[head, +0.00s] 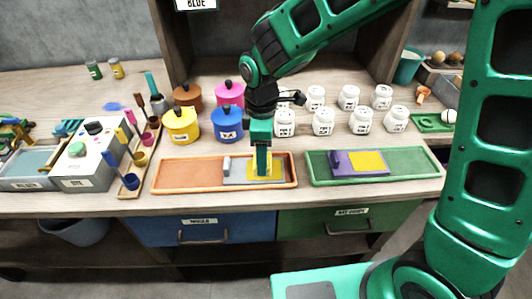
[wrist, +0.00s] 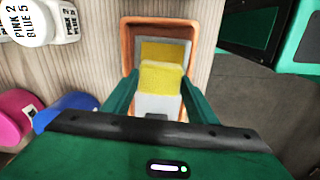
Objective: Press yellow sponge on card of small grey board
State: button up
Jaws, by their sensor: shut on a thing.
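The small grey board (head: 236,172) lies in the orange tray (head: 180,176), with a grey block on its left part. A yellow card (wrist: 165,51) lies on the board, and it shows on both sides of my fingers in the head view (head: 279,168). My gripper (head: 262,172) points down over the card. It is shut on the yellow sponge (wrist: 161,77), which stands out between the fingers in the wrist view. The sponge is right over or at the card; I cannot tell whether they touch. My fingers hide most of the sponge in the head view.
A green tray (head: 413,172) with a purple board (head: 345,166) and a yellow card lies to the right. Blue, yellow, pink and brown pots and several white jars stand behind. A brush rack (head: 140,165) stands left. Drawers are below the counter edge.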

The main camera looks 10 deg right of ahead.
jog(key=shift+f, duration=0.35)
dwell(1.1)
jog(key=shift+r, duration=3.55)
